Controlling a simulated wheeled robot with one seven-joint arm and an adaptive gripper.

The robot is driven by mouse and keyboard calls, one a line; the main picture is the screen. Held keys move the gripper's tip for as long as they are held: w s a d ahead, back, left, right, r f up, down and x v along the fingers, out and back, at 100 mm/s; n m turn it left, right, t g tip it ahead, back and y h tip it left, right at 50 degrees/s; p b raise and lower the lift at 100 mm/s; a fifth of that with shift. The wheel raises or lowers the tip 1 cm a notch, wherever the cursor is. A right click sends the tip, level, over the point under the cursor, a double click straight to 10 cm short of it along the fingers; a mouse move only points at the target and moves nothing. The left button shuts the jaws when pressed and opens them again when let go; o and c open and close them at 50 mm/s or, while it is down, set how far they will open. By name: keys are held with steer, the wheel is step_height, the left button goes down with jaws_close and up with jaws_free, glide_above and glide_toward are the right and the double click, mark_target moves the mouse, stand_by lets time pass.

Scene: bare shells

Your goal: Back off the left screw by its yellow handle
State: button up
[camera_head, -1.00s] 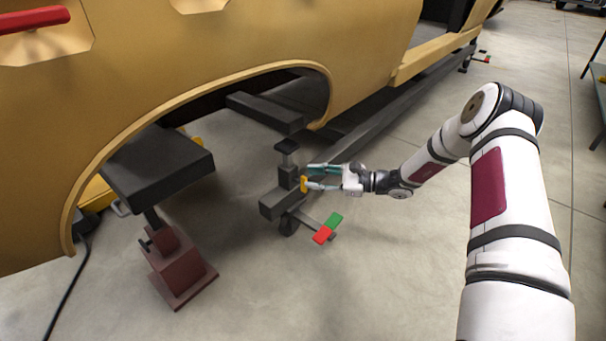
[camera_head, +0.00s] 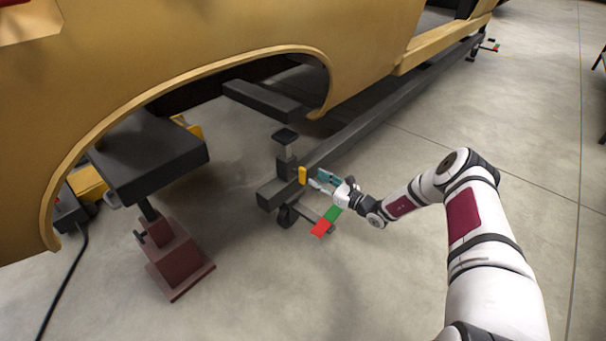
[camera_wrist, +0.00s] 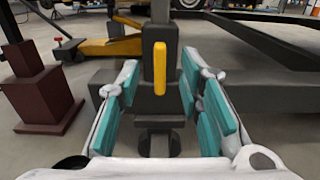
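The yellow handle (camera_head: 302,175) stands upright on the side of a dark screw post (camera_head: 285,155) under the car shell's wheel arch. In the wrist view the yellow handle (camera_wrist: 160,78) is a vertical bar between my fingers and beyond them, in front of the post. My gripper (camera_head: 322,180) is just right of the handle in the head view. Its teal-padded fingers (camera_wrist: 165,110) are spread apart with nothing between the pads. I see a clear gap between the fingertips and the handle.
A red and green pedal (camera_head: 327,222) sits low below my gripper. A brown jack stand (camera_head: 178,262) is to the left. A long dark rail (camera_head: 400,105) runs back right under the yellow car shell (camera_head: 200,60). The floor in front is clear.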

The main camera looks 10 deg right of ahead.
mark_target(305, 172)
steer(key=b+x, duration=0.2)
steer(key=x, duration=0.6)
steer(key=shift+b, duration=0.4)
jaws_close()
